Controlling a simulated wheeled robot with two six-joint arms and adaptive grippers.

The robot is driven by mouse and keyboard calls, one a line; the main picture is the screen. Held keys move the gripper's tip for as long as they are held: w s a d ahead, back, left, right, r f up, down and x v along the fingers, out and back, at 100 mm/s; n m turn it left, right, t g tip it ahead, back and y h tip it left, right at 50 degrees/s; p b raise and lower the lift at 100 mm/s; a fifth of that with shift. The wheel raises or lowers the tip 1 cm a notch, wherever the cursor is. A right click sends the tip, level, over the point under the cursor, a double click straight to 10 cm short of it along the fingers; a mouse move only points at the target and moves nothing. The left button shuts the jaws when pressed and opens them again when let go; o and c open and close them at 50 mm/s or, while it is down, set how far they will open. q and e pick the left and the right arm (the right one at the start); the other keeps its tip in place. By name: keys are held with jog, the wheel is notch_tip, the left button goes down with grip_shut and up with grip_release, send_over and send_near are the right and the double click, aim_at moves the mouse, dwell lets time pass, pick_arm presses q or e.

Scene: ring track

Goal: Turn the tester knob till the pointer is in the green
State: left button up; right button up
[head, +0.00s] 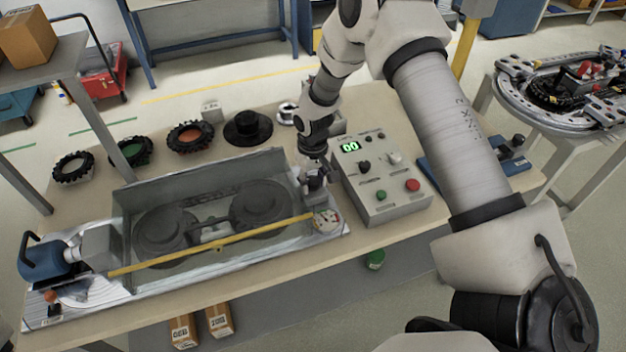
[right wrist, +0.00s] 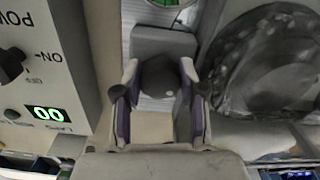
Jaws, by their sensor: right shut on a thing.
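The tester's round dial (head: 327,220) sits at the right front corner of the metal-walled tester tray (head: 148,200). Its face is pale with coloured patches; the pointer is too small to read. In the right wrist view, only a green edge of the dial (right wrist: 172,2) shows at the top. My right gripper (head: 315,178) points down just behind the dial. In the right wrist view, the right gripper (right wrist: 160,92) is shut on the dark knob (right wrist: 160,74), one finger on each side. In the head view the gripper hides the knob. My left gripper is out of view.
A grey control box (head: 385,203) with a green display reading 00 stands close to the right of the gripper. Black wheels lie in the tray. Several tyres (head: 135,152) line the table's back. A blue motor (head: 45,258) is at the left.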

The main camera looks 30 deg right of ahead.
jog(key=shift+s+f, duration=0.1)
jog(key=o, duration=1.1)
jog(key=shift+o, duration=0.2)
jog(key=shift+d, duration=0.1)
jog(key=shift+w, duration=0.2)
